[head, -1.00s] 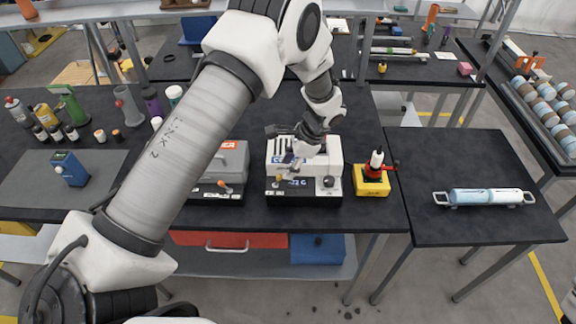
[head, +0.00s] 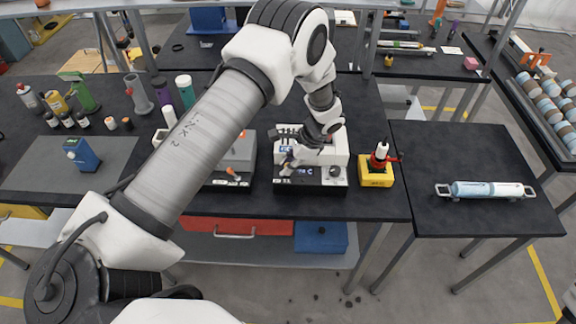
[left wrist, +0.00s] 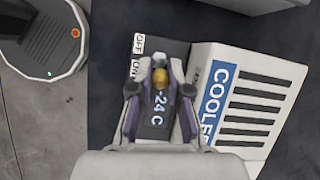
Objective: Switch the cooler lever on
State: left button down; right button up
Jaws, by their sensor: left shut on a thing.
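The cooler (head: 338,147) is a white box with a black front base on the bench. In the left wrist view its blue "COOLER" label (left wrist: 216,100) and dark vent slots show. Its lever ends in a brass-coloured knob (left wrist: 160,78), beside the printed OFF and ON marks; the knob is level with or just past ON. A display reads about -24 C (left wrist: 158,105). My left gripper (head: 289,163) is at the front left of the cooler, shut around the lever knob, as its two fingers (left wrist: 160,88) show. The lever's shaft is mostly hidden. My right gripper is out of view.
A yellow block with a red and black fixture (head: 377,176) stands right of the cooler. A grey device with an orange lever (head: 238,152) stands on its left, partly behind my arm. A side table (head: 460,150) holds a pale blue and white cylinder (head: 487,190).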

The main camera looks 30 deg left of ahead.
pick_arm(q)
jog(key=shift+d+f+y+b, duration=0.15)
jog(key=shift+f+y+b, duration=0.15)
jog(key=shift+f+b, duration=0.35)
jog(key=shift+d+r+g+b, duration=0.1)
jog(key=shift+g+b, duration=0.2)
jog(key=shift+r+y, duration=0.2)
jog(key=shift+y, duration=0.1)
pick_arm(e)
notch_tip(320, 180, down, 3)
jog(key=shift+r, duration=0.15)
pick_arm(q)
jog(key=c, duration=1.1)
grip_release()
jog(key=shift+w, duration=0.1)
jog(key=shift+r, duration=0.1)
jog(key=v, duration=1.2)
